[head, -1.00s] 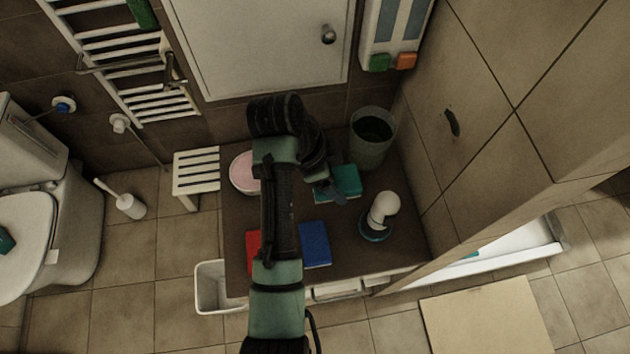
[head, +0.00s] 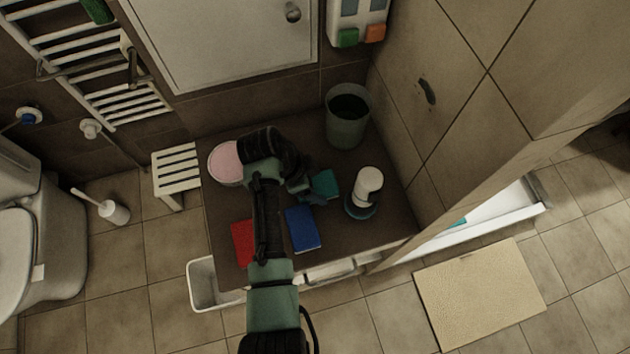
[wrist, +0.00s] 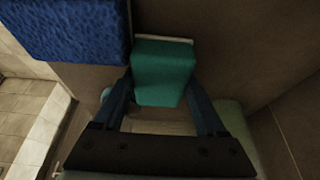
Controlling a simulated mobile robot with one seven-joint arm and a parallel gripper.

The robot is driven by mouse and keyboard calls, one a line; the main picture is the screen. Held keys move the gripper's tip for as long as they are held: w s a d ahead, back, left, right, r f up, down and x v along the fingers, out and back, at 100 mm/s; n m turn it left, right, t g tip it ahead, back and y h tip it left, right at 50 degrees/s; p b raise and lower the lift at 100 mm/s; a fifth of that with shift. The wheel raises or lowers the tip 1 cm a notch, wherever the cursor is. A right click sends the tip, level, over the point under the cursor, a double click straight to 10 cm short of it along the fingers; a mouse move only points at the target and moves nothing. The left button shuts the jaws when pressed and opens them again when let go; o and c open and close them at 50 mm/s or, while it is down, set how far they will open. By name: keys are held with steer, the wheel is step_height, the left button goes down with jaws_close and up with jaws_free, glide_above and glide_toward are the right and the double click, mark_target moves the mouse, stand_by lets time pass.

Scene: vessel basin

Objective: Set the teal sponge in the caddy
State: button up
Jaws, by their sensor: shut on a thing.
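The teal sponge (head: 325,184) is at the middle of the dark counter (head: 390,225) in the head view, partly covered by my arm. In the wrist view the sponge (wrist: 162,75) sits between my two fingers. My gripper (wrist: 160,92) is shut on it; in the head view my gripper (head: 312,195) is small and partly hidden. I cannot tell whether the sponge touches the counter. A round grey-green container (head: 347,128), open at the top, stands at the counter's back right, apart from the sponge. I cannot tell for sure which container is the caddy.
A blue block (head: 302,229) and a red one (head: 243,243) lie near the counter's front. A white-topped item on a teal base (head: 369,184) stands right of the sponge. A pink round dish (head: 225,162) is at the left. A white bin (head: 203,285) stands below the counter.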

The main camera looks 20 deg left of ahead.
steer(key=shift+f, duration=0.15)
steer(key=o, duration=1.5)
steer(key=shift+o, duration=0.2)
steer(key=v, duration=1.2)
steer(key=shift+r, duration=0.2)
